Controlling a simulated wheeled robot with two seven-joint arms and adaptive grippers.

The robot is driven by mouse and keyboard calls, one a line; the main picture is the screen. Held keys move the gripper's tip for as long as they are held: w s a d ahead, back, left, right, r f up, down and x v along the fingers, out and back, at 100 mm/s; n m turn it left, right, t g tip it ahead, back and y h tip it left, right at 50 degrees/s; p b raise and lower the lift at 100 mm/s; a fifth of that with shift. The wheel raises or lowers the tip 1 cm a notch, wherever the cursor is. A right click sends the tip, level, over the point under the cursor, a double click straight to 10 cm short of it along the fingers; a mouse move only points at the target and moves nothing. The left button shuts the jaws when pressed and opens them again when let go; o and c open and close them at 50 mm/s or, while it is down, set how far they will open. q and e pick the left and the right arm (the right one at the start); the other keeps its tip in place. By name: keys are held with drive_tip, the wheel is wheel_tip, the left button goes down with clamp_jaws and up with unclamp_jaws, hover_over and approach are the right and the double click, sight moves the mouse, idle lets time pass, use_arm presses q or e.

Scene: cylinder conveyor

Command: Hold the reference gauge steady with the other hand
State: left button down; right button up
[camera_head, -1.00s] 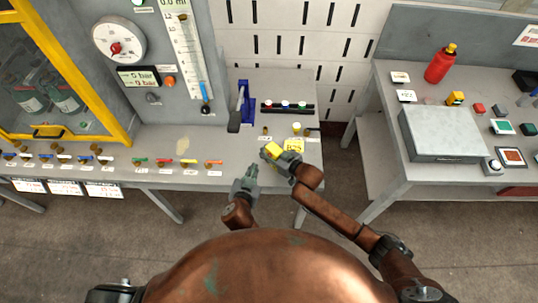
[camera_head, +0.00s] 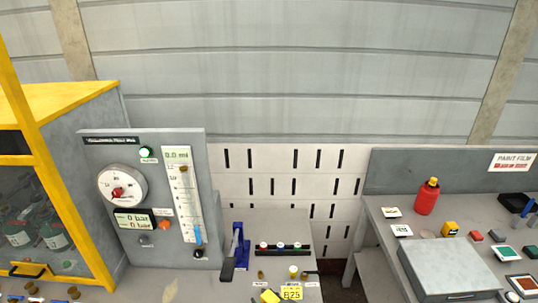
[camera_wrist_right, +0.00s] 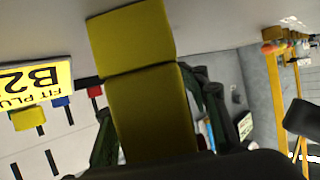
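A yellow block (camera_wrist_right: 150,100), which I take to be the reference gauge, fills the middle of the right wrist view. It has a seam across it. My right gripper (camera_wrist_right: 157,112) has its dark green fingers on both sides of the block and looks shut on it. My left gripper is not identifiable in either current view.
A blue lever press (camera_head: 236,252) stands left of a dark rack (camera_head: 284,249) with coloured knobs. The grey gauge panel (camera_head: 150,200) is further left. A right-hand bench holds a red bottle (camera_head: 427,198) and a grey case (camera_head: 448,268). A gap separates the benches.

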drive_tip(key=shift+o, duration=1.1)
